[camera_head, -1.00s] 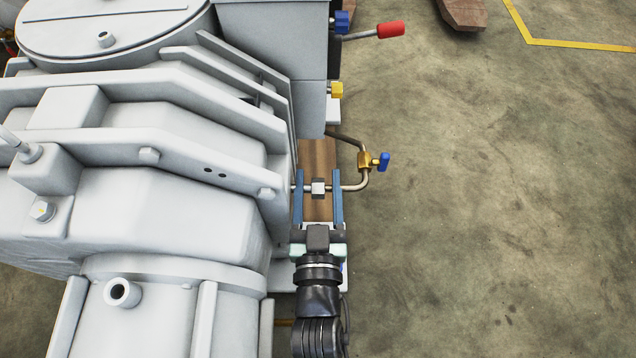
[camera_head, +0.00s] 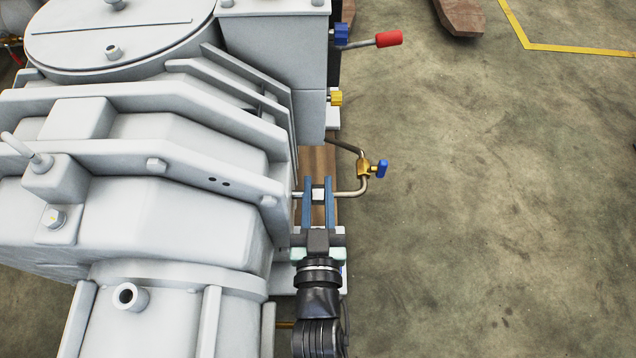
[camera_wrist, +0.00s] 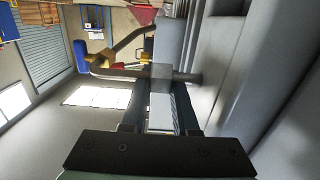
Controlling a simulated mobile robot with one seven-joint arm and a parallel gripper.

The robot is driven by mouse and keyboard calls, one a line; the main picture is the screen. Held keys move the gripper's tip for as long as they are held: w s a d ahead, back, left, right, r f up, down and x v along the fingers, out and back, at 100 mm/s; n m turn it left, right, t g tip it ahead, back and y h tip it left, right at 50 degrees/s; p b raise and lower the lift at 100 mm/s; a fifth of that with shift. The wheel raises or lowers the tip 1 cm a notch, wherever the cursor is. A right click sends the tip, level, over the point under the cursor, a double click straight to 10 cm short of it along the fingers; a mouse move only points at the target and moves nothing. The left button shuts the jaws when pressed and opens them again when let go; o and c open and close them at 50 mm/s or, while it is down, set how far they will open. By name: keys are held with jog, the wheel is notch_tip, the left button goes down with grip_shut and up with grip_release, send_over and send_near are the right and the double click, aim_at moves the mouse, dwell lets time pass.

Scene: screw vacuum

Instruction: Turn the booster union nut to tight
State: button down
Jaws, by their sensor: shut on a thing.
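The booster union nut is a small pale grey block (camera_head: 318,195) on a thin metal pipe (camera_head: 349,193) beside the grey pump body. It also shows in the wrist view (camera_wrist: 161,72) at the far end of the fingers. My gripper (camera_head: 318,188) has two long blue fingers, one on each side of the nut, and is shut on it. The pipe runs across, past the fingertips. To the right it bends up to a brass valve (camera_head: 364,168) with a blue handle (camera_head: 380,168). The finger contact faces are hidden.
The large grey pump housing (camera_head: 150,220) stands close on the left. Above are a yellow knob (camera_head: 336,98), a blue knob (camera_head: 341,34) and a red-tipped lever (camera_head: 388,39). The concrete floor (camera_head: 500,220) on the right is clear.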

jog(key=r+g+p, duration=0.1)
jog(key=p, duration=0.4)
jog(key=shift+g, duration=0.3)
jog(key=g+p, duration=0.1)
jog(key=p, duration=0.2)
jog(key=shift+w+r+p, duration=0.1)
jog(key=shift+p, duration=0.2)
jog(key=g+p, duration=0.3)
jog(key=p, duration=0.7)
jog(key=shift+w+g, duration=0.15)
jog(key=shift+g, duration=0.15)
jog(key=g+p, duration=0.1)
jog(key=p, duration=0.2)
jog(key=g+p, duration=0.2)
jog(key=shift+w+f+p, duration=0.1)
jog(key=shift+f+p, duration=0.2)
jog(key=shift+p, duration=0.1)
jog(key=g+p, duration=0.3)
jog(key=shift+w+f, duration=0.15)
jog(key=shift+f, duration=0.2)
jog(key=g, duration=0.2)
jog(key=shift+f+g, duration=0.3)
jog(key=shift+f+g+b, duration=0.1)
jog(key=shift+g+b, duration=0.25)
jog(key=shift+g, duration=0.55)
